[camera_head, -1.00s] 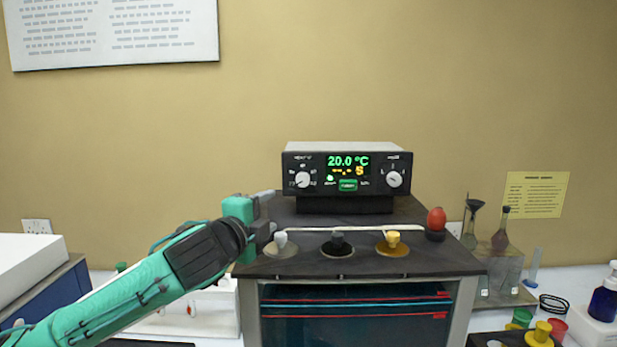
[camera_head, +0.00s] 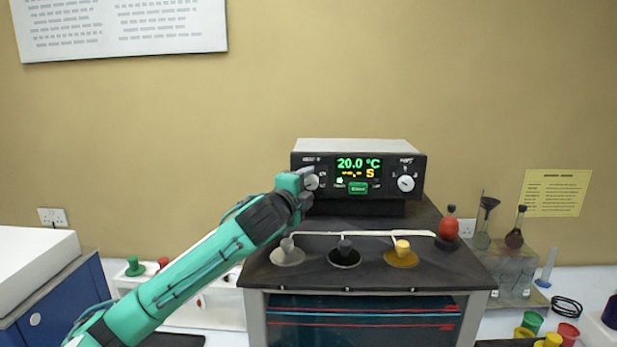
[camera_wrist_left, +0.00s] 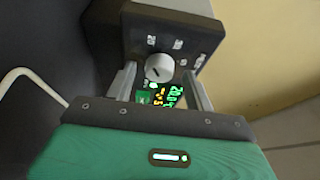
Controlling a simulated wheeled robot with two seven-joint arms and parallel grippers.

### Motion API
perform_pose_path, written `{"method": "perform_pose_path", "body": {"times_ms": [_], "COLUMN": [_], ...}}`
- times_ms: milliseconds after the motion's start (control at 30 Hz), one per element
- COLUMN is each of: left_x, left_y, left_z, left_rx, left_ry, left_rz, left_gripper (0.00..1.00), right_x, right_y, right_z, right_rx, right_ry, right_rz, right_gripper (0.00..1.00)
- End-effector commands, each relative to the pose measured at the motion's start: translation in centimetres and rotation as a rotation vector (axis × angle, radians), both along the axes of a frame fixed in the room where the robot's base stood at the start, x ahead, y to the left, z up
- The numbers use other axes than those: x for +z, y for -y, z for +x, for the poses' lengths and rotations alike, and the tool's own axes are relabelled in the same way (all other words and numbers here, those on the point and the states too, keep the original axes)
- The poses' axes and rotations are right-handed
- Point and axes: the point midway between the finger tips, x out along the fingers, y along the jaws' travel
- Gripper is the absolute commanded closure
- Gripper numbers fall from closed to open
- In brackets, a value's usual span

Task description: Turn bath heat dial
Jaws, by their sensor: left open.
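The bath's control box (camera_head: 355,146) stands at the back of the bath, with a lit display (camera_head: 358,164) reading 20.0 °C. Its left white dial (camera_head: 311,183) is partly covered by my left gripper (camera_head: 308,175). The right white dial (camera_head: 406,183) is clear. In the left wrist view a white dial (camera_wrist_left: 159,67) lies ahead between the two fingers of my open left gripper (camera_wrist_left: 163,82), apart from both. Whether the fingertips reach alongside it is hard to tell. My right gripper is out of view.
The black bath top (camera_head: 315,275) carries a grey, a black and a yellow-knobbed lid, and a red bulb (camera_head: 448,228) at right. Flasks on a stand (camera_head: 512,270) are farther right. A blue and white unit (camera_head: 60,290) is at left.

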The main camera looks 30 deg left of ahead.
Motion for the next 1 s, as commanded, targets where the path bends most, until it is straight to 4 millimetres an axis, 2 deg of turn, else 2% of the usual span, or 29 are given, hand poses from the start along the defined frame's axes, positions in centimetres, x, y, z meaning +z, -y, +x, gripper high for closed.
{"method": "perform_pose_path", "body": {"times_ms": [200, 467, 700, 1000], "left_x": [0.0, -0.1, -0.1, 0.2], "left_y": [-0.2, -0.2, -0.2, -0.3], "left_z": [1.3, 1.4, 1.4, 1.4], "left_rx": [0.000, 0.000, 0.000, 0.001], "left_ry": [-0.001, 0.000, 0.000, -0.016], "left_rz": [0.000, 0.000, 0.000, 0.027], "left_gripper": [0.47, 0.47, 0.91, 0.91], "right_x": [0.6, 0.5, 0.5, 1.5], "right_y": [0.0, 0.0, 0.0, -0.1], "right_z": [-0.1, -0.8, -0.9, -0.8], "right_rx": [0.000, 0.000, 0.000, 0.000], "right_ry": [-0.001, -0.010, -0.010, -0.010], "right_rz": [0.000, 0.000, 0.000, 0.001], "right_gripper": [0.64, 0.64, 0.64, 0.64]}}
